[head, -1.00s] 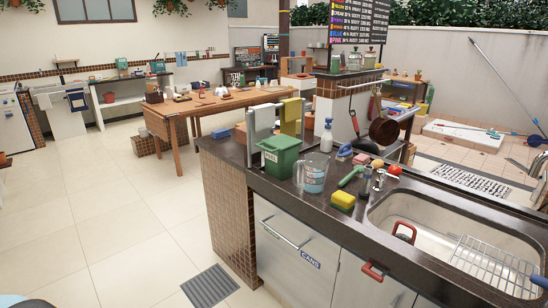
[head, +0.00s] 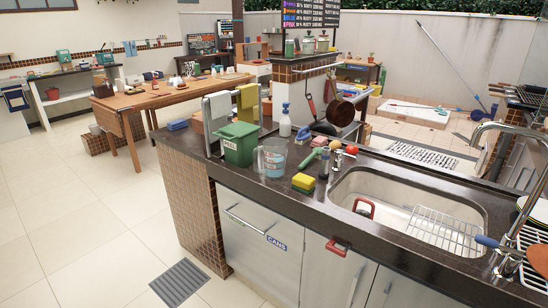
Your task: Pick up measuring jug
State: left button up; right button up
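The measuring jug (head: 273,158) is clear with blue markings and stands upright on the dark counter (head: 270,195). It is right of a green bin (head: 238,146) and left of the yellow and green sponges. Its handle appears to be on its left side, close to the bin. Neither of my grippers shows in the head view.
A sponge pair (head: 304,182), a green-handled brush (head: 311,157) and a dark bottle (head: 323,165) stand near the jug. A sink (head: 390,205) with a wire rack lies to the right. Floor before the cabinets is clear.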

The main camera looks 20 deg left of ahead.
aim_at(275, 150)
jog(key=i+j+u, duration=0.15)
jog(key=i+j, duration=0.15)
jog(key=i, duration=0.15)
jog(key=i+j+u, duration=0.15)
jog(key=i, duration=0.35)
jog(key=i+j+u, duration=0.1)
jog(key=i+j, duration=0.15)
jog(key=i, duration=0.25)
